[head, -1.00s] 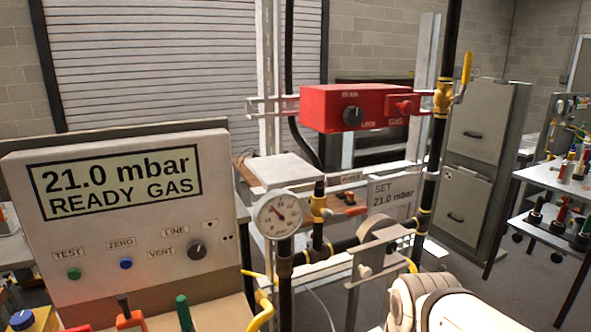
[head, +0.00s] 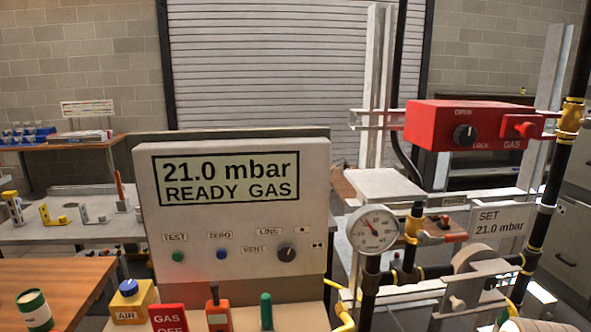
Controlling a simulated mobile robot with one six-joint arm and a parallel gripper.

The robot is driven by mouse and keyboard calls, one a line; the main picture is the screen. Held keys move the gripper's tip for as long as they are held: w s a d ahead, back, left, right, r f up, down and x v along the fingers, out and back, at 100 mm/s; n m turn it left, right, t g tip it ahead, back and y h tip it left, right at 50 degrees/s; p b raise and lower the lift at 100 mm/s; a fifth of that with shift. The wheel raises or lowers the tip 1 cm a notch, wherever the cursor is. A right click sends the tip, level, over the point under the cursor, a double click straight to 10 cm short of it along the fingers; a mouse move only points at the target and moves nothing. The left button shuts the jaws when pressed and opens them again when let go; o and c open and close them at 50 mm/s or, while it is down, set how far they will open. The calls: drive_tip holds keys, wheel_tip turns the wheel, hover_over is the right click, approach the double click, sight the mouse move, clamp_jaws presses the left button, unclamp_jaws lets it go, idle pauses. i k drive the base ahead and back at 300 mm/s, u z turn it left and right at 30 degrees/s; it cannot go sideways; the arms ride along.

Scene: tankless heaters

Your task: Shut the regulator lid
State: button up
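A grey rounded housing (head: 478,259) sits on the black pipe run at lower right, with a flat metal bracket and a small pale knob (head: 457,303) in front of it. It looks like the regulator, but I cannot tell which part is its lid or whether that is open. A round pressure gauge (head: 372,231) stands on the pipe to its left. A sign (head: 499,222) reading "SET 21.0 mbar" is just behind it. My gripper is not in view.
A test panel (head: 235,215) reads "21.0 mbar READY GAS". A red gas box (head: 465,126) and a pale flat shelf (head: 385,187) are above the pipes. A yellow air block (head: 131,303), a red gas-off block (head: 167,318) and upright handles stand in front.

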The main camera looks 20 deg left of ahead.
sight(459, 297)
drive_tip(key=u, duration=2.3)
drive_tip(key=k, duration=1.45)
drive_tip(key=z, duration=0.9)
drive_tip(key=i, duration=1)
